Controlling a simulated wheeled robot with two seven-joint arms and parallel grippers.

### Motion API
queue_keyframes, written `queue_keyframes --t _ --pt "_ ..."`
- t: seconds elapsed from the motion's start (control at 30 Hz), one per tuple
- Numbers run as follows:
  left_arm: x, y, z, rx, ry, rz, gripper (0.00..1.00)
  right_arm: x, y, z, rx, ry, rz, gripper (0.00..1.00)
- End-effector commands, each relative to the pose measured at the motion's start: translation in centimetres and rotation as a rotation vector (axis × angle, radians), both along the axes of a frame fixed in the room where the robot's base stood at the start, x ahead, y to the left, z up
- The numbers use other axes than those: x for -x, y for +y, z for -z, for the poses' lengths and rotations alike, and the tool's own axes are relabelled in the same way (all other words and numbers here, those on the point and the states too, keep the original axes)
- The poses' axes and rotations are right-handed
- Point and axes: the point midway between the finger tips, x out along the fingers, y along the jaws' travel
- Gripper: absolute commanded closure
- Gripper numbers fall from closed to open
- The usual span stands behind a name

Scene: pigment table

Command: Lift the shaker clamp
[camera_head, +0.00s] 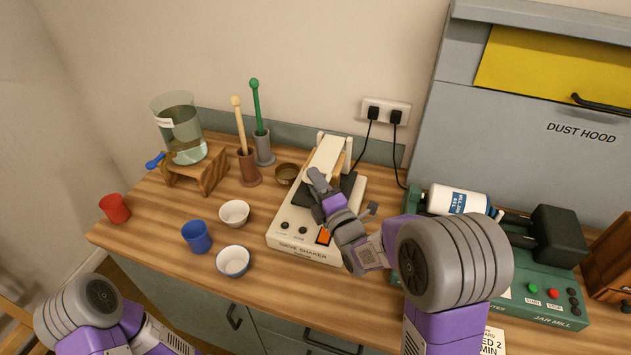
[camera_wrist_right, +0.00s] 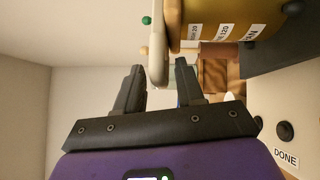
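The sieve shaker (camera_head: 292,246) stands in the middle of the bench. Its cream clamp (camera_head: 327,153) slopes up at its back, above the machine. In the right wrist view, a pale bar (camera_wrist_right: 158,45), apparently the clamp's front edge, reaches down between my fingertips beside the gold labelled sieve stack (camera_wrist_right: 225,18). My right gripper (camera_head: 316,184) is at the clamp's front end. Its fingers (camera_wrist_right: 159,68) are apart, with gaps on both sides of the bar, so I see no grip. My left arm shows at the lower left, but its gripper is out of view.
A jar mill (camera_head: 540,306) stands right of the shaker, before the dust hood (camera_head: 530,95). Left are a blue cup (camera_head: 196,237), a red cup (camera_head: 114,208), white bowls (camera_head: 234,213), two pestles in holders (camera_head: 248,168) and a water beaker (camera_head: 183,130).

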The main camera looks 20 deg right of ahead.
Motion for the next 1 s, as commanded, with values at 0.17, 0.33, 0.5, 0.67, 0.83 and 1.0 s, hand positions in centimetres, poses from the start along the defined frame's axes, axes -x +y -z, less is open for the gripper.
queue_keyframes --t 0.17,0.33,0.5,0.67,0.83,1.0 --pt "-0.01 -0.01 0.01 0.000 0.000 0.000 0.57 -0.39 0.11 -0.06 0.000 0.000 0.000 0.62" --pt "-0.01 -0.01 0.01 0.000 0.000 0.000 0.57 -0.36 0.10 -0.05 0.000 0.000 0.000 0.67" --pt "-0.01 -0.01 0.01 0.000 0.000 0.000 0.57 -0.35 0.09 -0.06 0.000 0.000 0.000 0.93" --pt "-0.01 -0.01 0.01 0.000 0.000 0.000 0.57 -0.35 0.10 -0.10 0.000 -0.002 0.000 1.00" --pt "-0.01 -0.01 -0.02 0.000 0.000 0.000 0.57 -0.37 0.10 -0.18 -0.002 -0.003 0.000 1.00" --pt "0.00 -0.01 -0.52 0.000 0.000 0.000 0.57 -0.80 0.33 -0.73 -0.012 0.009 -0.005 1.00"
